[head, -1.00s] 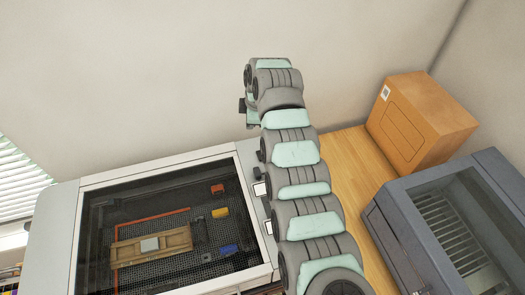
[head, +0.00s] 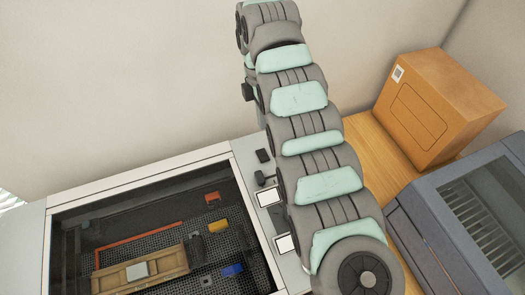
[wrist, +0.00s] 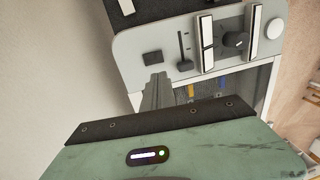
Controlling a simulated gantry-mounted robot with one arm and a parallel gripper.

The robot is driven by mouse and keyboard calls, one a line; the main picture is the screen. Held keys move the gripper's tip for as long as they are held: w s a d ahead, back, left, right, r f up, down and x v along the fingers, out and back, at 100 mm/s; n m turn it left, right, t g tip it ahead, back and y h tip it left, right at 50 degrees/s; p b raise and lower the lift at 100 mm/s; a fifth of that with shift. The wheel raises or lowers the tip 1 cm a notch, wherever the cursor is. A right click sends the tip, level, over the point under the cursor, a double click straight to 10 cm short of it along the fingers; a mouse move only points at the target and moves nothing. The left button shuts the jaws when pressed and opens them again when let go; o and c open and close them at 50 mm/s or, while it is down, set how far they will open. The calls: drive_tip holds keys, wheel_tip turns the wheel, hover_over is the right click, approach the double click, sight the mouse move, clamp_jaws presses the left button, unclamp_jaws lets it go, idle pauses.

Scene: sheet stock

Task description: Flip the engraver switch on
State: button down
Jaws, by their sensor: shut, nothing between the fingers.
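The engraver (head: 150,178) is a pale grey machine with a dark window, at the lower left of the head view. Its control panel (wrist: 135,45) fills the top of the wrist view. The panel carries a black square block (wrist: 152,57) and, beside it, a black lever-like switch (wrist: 184,52) in a slot. In the head view, the block (head: 262,156) and lever (head: 262,178) show left of my arm. I cannot tell the switch's on or off state. My gripper (wrist: 157,76) is shut and empty, its tips appearing just below the block; contact is unclear. My arm hides it in the head view.
Two white plates (wrist: 206,44), a round knob (wrist: 235,40) and a white button (wrist: 273,28) lie further along the panel. A cardboard box (head: 436,108) and a grey-blue machine (head: 440,215) stand to the right. A wall rises behind.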

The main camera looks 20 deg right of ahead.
drive_tip(key=shift+s, duration=0.1)
drive_tip(key=p, duration=0.4)
approach(265, 159)
drive_tip(key=f, duration=0.5)
drive_tip(key=shift+s+f, duration=0.2)
drive_tip(key=shift+s, duration=0.1)
drive_tip(key=shift+f, duration=0.7)
drive_tip(key=shift+s+f, duration=0.15)
drive_tip(key=shift+f, duration=0.1)
drive_tip(key=shift+w+r+b, duration=0.3)
drive_tip(key=shift+w+b, duration=0.5)
drive_tip(key=shift+b, duration=0.95)
drive_tip(key=shift+r, duration=0.15)
